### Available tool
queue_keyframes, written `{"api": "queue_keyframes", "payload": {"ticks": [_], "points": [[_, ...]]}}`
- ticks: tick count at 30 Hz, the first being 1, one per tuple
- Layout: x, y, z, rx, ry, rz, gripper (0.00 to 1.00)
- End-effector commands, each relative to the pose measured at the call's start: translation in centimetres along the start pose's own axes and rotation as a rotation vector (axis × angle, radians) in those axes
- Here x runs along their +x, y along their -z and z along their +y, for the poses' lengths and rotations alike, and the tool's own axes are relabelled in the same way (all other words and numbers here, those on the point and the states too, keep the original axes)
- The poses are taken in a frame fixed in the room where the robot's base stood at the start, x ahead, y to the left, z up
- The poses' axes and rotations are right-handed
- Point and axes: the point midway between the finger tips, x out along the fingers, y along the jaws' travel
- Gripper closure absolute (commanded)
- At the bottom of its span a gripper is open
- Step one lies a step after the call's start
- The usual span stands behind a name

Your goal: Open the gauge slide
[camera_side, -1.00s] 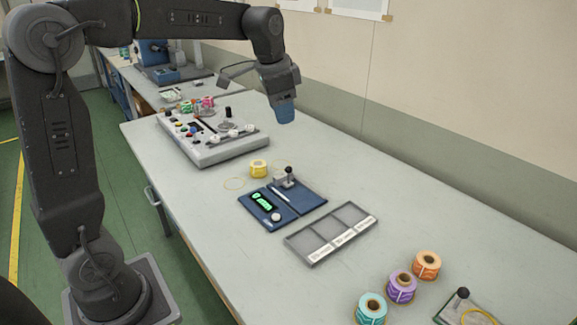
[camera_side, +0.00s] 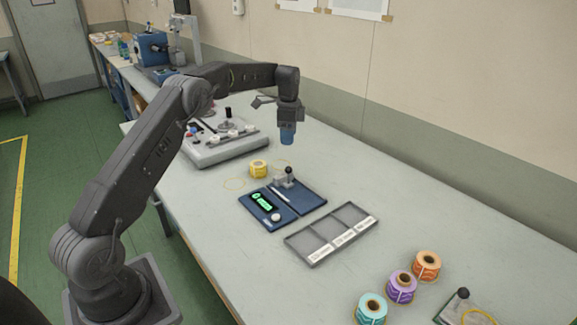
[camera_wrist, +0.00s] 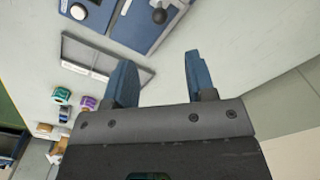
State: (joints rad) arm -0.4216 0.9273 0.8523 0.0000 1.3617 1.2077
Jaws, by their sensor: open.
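The gauge (camera_side: 283,203) is a flat dark blue unit on the bench, with a lit green display (camera_side: 264,201) and a pale round button (camera_side: 276,217). Its slide (camera_side: 287,182) is a small grey block with a black ball knob (camera_side: 288,171) at the back edge. In the wrist view the knob (camera_wrist: 159,16) shows at the top, beyond my fingers. My gripper (camera_side: 287,138) has blue fingers pointing down; it is empty and above the bench, behind and higher than the knob. The wrist view shows the gripper's fingers (camera_wrist: 155,80) spread apart.
A grey three-compartment tray (camera_side: 333,232) lies in front of the gauge. A yellow spool (camera_side: 258,169) stands behind it. Orange (camera_side: 426,266), purple (camera_side: 402,287) and teal (camera_side: 371,308) spools stand at the front right. A control panel (camera_side: 222,146) is behind.

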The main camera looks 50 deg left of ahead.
Motion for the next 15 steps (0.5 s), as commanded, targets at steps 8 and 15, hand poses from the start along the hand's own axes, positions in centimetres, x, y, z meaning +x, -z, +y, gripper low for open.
{"api": "queue_keyframes", "payload": {"ticks": [8, 15], "points": [[6.0, 0.0, 0.1, -0.001, -0.005, -0.002, 0.49], [9.8, 0.0, 0.1, -0.001, -0.002, -0.001, 0.49]]}}
